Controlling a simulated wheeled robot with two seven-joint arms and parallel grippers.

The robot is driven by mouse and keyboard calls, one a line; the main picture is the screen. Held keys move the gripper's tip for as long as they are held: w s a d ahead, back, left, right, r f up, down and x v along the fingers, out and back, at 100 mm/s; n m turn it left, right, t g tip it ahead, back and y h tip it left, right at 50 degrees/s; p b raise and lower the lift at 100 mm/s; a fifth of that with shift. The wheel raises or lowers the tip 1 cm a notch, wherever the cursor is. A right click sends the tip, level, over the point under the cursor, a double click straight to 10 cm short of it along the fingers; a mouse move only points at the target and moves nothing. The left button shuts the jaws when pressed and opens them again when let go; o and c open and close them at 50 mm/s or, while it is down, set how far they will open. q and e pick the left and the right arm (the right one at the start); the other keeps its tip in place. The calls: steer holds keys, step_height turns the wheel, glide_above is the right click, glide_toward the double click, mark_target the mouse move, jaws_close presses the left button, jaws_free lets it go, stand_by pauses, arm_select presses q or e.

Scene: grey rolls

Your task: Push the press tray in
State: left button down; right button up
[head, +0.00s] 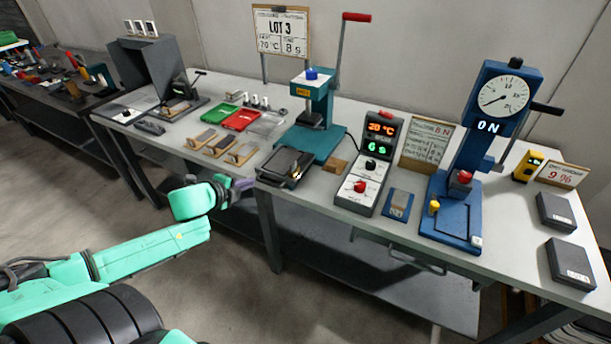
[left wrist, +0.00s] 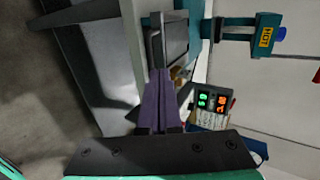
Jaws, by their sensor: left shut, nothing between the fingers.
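The press tray (head: 286,164), a dark shallow tray with a raised rim, sticks out at the front of the teal hot press (head: 313,120), over the table's front edge. It also shows in the left wrist view (left wrist: 172,38), just beyond my fingertips. My left gripper (head: 248,184) is shut and empty, with purple fingers, in front of the table beside the tray's front left corner. In the left wrist view the closed fingers (left wrist: 158,75) point at the tray's front side. I cannot tell whether they touch it. My right gripper is not in view.
Wooden-handled pieces (head: 221,145) and red (head: 240,119) and green trays lie left. A blue gauge press (head: 466,180) stands further right.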

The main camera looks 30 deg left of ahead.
mark_target(271, 174)
arm_select(q)
steer(key=b+x, duration=0.3)
steer(key=x, duration=0.5)
steer(key=shift+w+a+f, duration=0.1)
steer(key=shift+w+a, duration=0.05)
steer(key=shift+w, duration=0.2)
steer(key=shift+w+f, duration=0.4)
steer(key=shift+w, duration=0.15)
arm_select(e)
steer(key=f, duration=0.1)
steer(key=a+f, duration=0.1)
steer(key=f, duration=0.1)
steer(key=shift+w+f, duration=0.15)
arm_select(q)
steer(key=shift+r, duration=0.1)
steer(key=shift+w, duration=0.1)
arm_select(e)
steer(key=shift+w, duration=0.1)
